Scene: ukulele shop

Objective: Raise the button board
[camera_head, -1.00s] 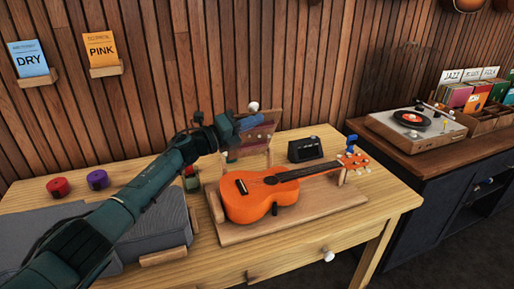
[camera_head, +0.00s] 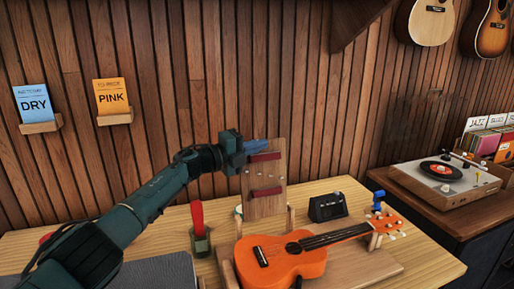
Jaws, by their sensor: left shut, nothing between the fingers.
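The button board (camera_head: 265,200) is a wooden panel with dark red strips and a row of small pale dots. It stands nearly upright at the back of the wooden table, behind the ukulele. My left gripper (camera_head: 257,147), with blue fingertips, is shut and empty at the board's upper left edge. Its tips overlap the board's top part just above the upper red strip; I cannot tell whether they touch it. My right gripper is not in view.
An orange ukulele (camera_head: 300,252) lies on a wooden cradle in front of the board. A small black device (camera_head: 327,207) stands to the board's right. A red-handled tool (camera_head: 198,219) stands left of it. A turntable (camera_head: 446,172) sits on the right cabinet.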

